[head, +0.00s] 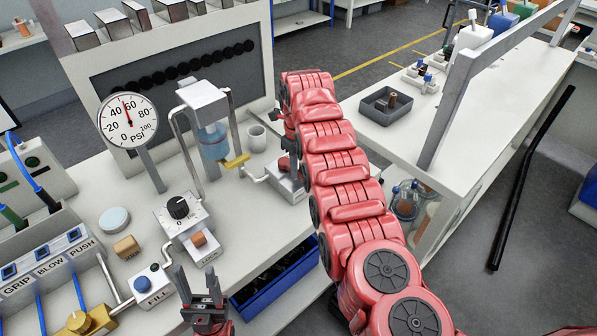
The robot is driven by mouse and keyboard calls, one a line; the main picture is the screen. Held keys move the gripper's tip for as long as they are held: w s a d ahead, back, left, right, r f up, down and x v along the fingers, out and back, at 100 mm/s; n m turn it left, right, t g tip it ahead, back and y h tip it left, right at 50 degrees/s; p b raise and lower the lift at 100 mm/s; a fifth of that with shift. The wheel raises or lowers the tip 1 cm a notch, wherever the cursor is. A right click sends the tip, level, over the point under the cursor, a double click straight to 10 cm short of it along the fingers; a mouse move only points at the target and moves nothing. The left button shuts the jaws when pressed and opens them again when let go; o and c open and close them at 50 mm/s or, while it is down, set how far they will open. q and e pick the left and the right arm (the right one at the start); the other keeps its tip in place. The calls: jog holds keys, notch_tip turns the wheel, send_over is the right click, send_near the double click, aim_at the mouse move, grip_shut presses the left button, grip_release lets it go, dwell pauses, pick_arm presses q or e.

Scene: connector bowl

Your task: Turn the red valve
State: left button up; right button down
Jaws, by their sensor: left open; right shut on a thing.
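The red valve (284,164) shows as a small red part on a silver block (285,184) at the right end of the bench fixture. A pipe joins this block to the glass vessel stand. My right arm arches over the block, and its gripper (294,150) is shut at the valve; the arm hides most of the fingers and the grip. My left gripper (199,290) is open and empty, fingers pointing up, at the bench's front edge, below the silver LOCK block (197,240).
A pressure gauge (128,121) reads about 50 PSI. The vessel stand (203,95) and a white cup (256,138) are left of my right arm. A blue bin (277,280) is below the bench. Another white bench, with a grey tray (388,106), is at right.

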jog(key=shift+a, duration=0.1)
dwell(0.4)
jog(key=c, duration=0.8)
grip_release()
jog(key=shift+o, duration=0.2)
jog(key=shift+r, duration=0.55)
notch_tip(320, 180, up, 4)
jog(key=shift+r, duration=0.25)
notch_tip(320, 180, up, 12)
jog(key=p, duration=1.1)
jog(key=shift+f+p, duration=0.15)
jog(key=shift+p, duration=0.2)
jog(key=shift+f, duration=0.1)
